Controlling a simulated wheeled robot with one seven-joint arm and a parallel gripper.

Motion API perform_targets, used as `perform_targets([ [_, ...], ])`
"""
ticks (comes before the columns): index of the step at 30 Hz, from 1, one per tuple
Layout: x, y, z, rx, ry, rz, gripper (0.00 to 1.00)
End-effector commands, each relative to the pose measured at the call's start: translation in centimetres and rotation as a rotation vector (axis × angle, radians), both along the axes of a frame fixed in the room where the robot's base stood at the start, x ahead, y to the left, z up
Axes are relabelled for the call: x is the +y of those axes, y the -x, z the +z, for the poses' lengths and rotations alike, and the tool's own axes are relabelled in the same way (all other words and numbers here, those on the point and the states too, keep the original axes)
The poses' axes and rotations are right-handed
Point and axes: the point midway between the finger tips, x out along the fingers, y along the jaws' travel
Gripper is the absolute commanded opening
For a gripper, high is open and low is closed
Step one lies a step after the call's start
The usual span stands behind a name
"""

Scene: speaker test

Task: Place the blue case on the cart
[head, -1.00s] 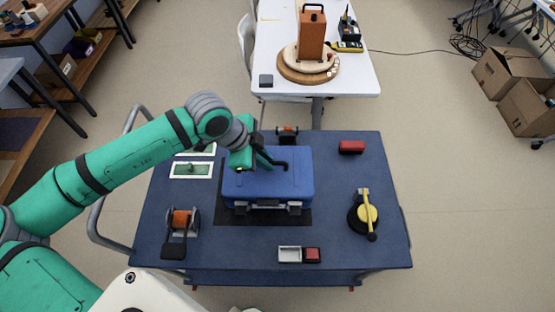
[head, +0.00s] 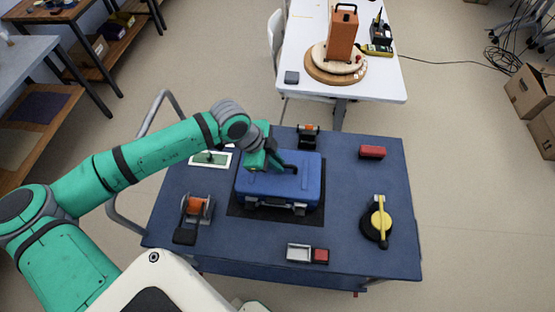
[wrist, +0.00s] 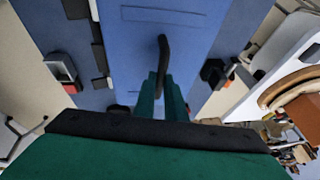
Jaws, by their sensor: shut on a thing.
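The blue case (head: 280,185) lies flat over a dark mat (head: 262,214) in the middle of the blue cart top (head: 345,225). Its latches face the near side. My gripper (head: 285,168) reaches in from the left and is shut on the case's dark handle. In the wrist view the handle (wrist: 163,55) rises between the green fingers of my gripper (wrist: 163,92), above the blue lid (wrist: 205,50). Whether the case rests fully on the mat or is slightly raised, I cannot tell.
On the cart stand an orange reel (head: 196,208), a yellow-and-black tool (head: 378,220), a red block (head: 372,152) and a small tray with a red piece (head: 307,253). A white table (head: 300,75) with an orange box (head: 342,35) stands behind.

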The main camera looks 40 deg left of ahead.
Motion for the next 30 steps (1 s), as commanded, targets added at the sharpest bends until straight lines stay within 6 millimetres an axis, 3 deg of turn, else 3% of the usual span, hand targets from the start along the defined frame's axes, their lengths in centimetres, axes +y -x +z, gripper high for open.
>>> perform_targets([
  [1,0.0,0.1,-0.1,0.002,0.0,0.0,0.13],
  [3,0.0,0.1,-0.1,0.002,0.0,0.0,0.29],
  [16,0.3,0.3,0.8,0.001,0.0,0.002,0.29],
  [30,2.3,3.2,8.4,0.0,-0.001,0.001,0.29],
])
